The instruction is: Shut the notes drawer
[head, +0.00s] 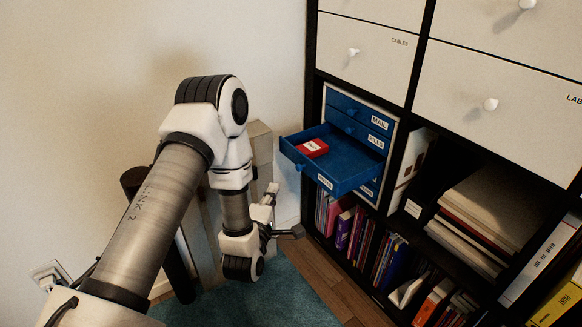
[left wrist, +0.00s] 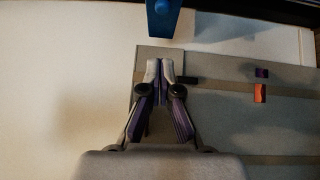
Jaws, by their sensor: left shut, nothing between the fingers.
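The notes drawer (head: 350,165) is pulled out of a small blue drawer unit in the shelf, in the head view. A small red box (head: 312,148) lies in it. The label on its front is too small to read surely. My left gripper (head: 271,190) is to the left of the drawer and lower than it, apart from it. In the left wrist view the left gripper (left wrist: 160,66) is shut and empty. A blue piece with a round knob (left wrist: 162,8), seemingly the drawer, shows just beyond the fingertips. My right gripper is out of view.
The drawers labelled mail (head: 366,107) and bills (head: 352,126) above are closed. Books (head: 370,245) stand in the compartment below, and stacked papers (head: 490,205) lie to the right. Tall beige boxes (head: 262,150) stand by the wall behind my left arm. Wood floor is clear before the shelf.

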